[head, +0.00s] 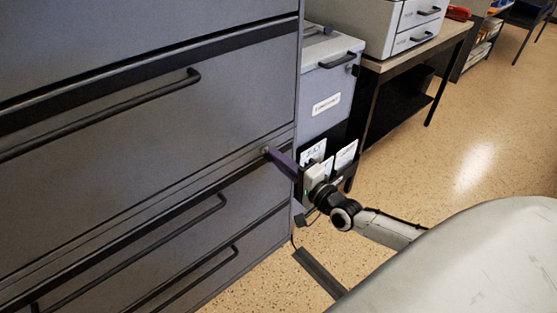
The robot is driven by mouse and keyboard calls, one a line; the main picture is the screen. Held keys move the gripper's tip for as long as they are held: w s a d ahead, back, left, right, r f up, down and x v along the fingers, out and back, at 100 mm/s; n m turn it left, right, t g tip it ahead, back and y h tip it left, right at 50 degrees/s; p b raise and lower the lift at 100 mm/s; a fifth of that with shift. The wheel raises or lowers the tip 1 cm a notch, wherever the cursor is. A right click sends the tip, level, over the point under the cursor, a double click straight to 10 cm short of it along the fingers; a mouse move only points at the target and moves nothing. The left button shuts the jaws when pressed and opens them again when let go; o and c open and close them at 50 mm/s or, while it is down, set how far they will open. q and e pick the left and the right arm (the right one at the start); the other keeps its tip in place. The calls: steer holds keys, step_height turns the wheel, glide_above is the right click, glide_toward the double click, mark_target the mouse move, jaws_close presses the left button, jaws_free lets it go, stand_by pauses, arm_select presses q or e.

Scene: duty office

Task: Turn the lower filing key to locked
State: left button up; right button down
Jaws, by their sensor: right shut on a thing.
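The large grey filing cabinet (120,165) fills the left of the head view. A small round lock (266,150) sits on the strip between drawers, near the cabinet's right edge. A purple filing key (282,163) sticks out of this lock toward the lower right. My right gripper (301,177) is shut on the outer end of the key, and its jaws hide that end. The lock's markings are too small to read, so I cannot tell whether it is locked. My left gripper is not in view.
Long dark drawer handles (135,112) stick out from the cabinet front. A lighter grey cabinet (328,90) stands behind my right gripper, beside a table (455,35) bearing a white drawer unit (405,22). The speckled floor (475,130) is open at the right.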

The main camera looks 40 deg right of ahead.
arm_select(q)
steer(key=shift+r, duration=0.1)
arm_select(e)
steer(key=shift+m, duration=0.3)
steer(key=c, duration=1.9)
jaws_free()
steer(key=shift+c, duration=0.2)
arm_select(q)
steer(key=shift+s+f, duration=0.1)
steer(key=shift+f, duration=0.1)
arm_select(e)
steer(key=shift+o, duration=0.4)
steer(key=shift+s, duration=0.1)
arm_select(q)
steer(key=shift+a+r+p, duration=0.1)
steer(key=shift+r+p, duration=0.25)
steer(key=shift+p, duration=0.5)
arm_select(e)
steer(key=s, duration=1)
steer(key=shift+d, duration=0.4)
